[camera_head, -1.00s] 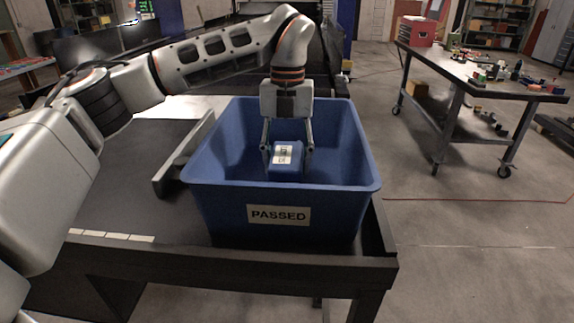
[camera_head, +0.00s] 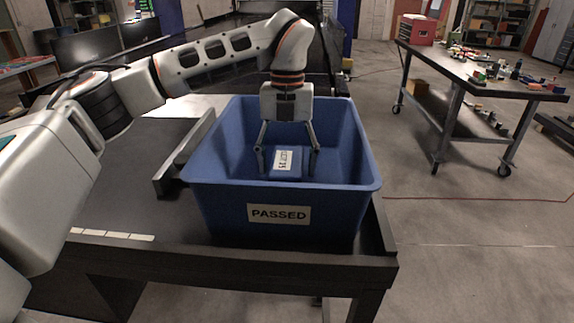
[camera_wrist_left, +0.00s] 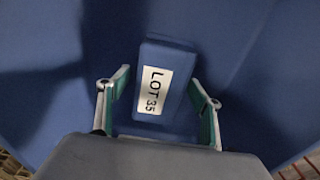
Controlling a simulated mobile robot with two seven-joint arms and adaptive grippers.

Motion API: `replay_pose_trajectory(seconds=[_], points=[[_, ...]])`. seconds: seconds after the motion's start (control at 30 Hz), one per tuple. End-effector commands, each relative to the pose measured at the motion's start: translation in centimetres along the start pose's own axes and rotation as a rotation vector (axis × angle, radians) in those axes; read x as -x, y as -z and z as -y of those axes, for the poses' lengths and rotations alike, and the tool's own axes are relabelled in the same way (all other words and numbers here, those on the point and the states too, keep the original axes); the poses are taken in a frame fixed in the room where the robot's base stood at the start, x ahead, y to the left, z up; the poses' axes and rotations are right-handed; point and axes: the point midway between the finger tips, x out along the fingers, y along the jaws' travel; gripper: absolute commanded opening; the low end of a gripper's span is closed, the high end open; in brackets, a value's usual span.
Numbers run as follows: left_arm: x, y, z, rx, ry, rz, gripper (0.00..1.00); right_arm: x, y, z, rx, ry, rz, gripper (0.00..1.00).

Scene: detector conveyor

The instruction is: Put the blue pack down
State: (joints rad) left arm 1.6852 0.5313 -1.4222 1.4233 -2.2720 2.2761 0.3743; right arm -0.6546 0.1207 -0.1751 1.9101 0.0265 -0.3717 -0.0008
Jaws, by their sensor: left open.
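The blue pack (camera_head: 287,163) with a white label lies inside the blue bin marked PASSED (camera_head: 278,193). In the left wrist view the pack (camera_wrist_left: 158,115) shows its label reading LOT 35. My left gripper (camera_head: 287,172) is inside the bin, pointing down, with its fingers spread on either side of the pack. In the wrist view a gap shows between the pack and each finger, so the gripper is open around it. The pack's underside is hidden. My right gripper is not in view.
The bin stands on a dark table (camera_head: 125,210) with a raised metal rail (camera_head: 185,155) along its left side. A wheeled workbench (camera_head: 480,80) with small items and a red toolbox (camera_head: 416,31) stands at the right. Floor between them is clear.

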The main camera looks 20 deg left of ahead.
Motion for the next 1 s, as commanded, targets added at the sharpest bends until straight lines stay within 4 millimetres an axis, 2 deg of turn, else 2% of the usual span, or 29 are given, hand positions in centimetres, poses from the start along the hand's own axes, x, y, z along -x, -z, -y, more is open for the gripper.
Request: replay_pose_trajectory(seconds=[0.5,0.7,1.0], points=[[9.6,0.0,0.0,0.002,0.001,0.005,0.65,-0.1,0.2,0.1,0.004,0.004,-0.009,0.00],[11.2,0.0,0.0,0.000,0.000,0.001,0.65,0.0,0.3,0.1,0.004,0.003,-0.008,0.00],[11.5,0.0,0.0,0.000,0.000,0.001,0.65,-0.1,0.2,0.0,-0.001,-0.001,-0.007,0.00]])
